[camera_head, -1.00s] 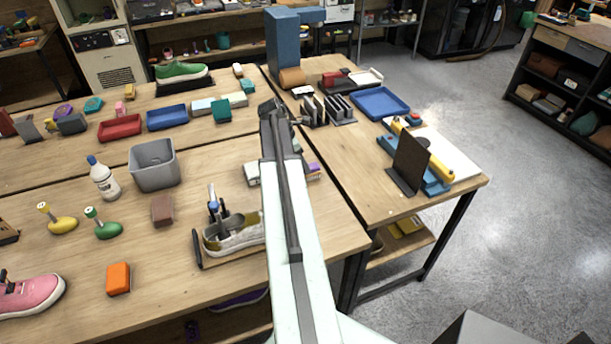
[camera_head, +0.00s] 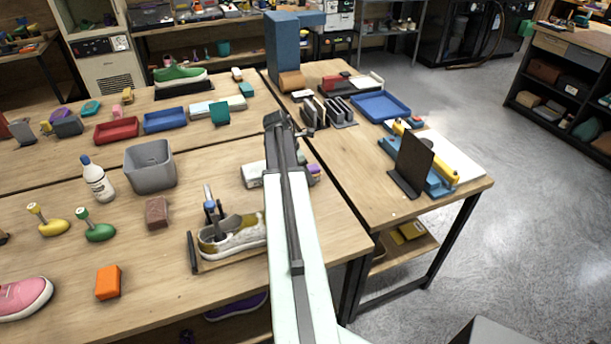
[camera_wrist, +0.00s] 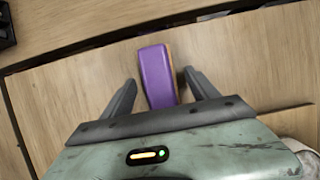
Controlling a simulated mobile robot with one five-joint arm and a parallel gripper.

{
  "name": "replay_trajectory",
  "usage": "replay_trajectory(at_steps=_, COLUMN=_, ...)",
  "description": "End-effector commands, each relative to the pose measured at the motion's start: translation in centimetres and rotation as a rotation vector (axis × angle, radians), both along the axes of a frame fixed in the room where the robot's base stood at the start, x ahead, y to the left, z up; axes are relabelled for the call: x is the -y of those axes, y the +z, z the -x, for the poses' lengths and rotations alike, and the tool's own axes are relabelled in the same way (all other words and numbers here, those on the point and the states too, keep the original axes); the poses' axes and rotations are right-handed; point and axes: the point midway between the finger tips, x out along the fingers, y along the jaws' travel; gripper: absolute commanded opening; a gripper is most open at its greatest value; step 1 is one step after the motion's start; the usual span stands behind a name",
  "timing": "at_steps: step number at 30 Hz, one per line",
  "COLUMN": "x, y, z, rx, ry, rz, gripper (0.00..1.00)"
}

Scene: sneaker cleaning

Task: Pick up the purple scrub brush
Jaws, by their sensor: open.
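The purple scrub brush (camera_wrist: 155,75) lies on the wooden table in the wrist view, with a brown strip along its right side. My gripper (camera_wrist: 160,80) is open, with one finger to each side of the brush's near part. Gaps show between the fingers and the brush, and the near end of the brush is hidden by the gripper body. In the head view, only a small purple part of the brush (camera_head: 314,171) shows to the right of my arm, which hides the rest. The fingers cannot be made out there.
A pale block (camera_head: 251,175) lies just left of my arm. A sneaker on a stand (camera_head: 238,235) is nearer. A grey bin (camera_head: 150,166) stands farther left. A gap between tables runs to the right of the brush; the side table holds a dark upright plate (camera_head: 412,165).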

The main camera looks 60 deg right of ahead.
Motion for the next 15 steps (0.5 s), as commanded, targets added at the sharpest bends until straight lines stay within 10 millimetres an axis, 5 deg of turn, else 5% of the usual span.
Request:
replay_trajectory(at_steps=7, x=-0.01, y=-0.03, z=-0.02, rx=0.0, ry=0.0, rz=0.0, gripper=0.69)
replay_trajectory(at_steps=15, x=-0.02, y=-0.02, z=-0.03, rx=0.0, ry=0.0, rz=0.0, gripper=0.0)
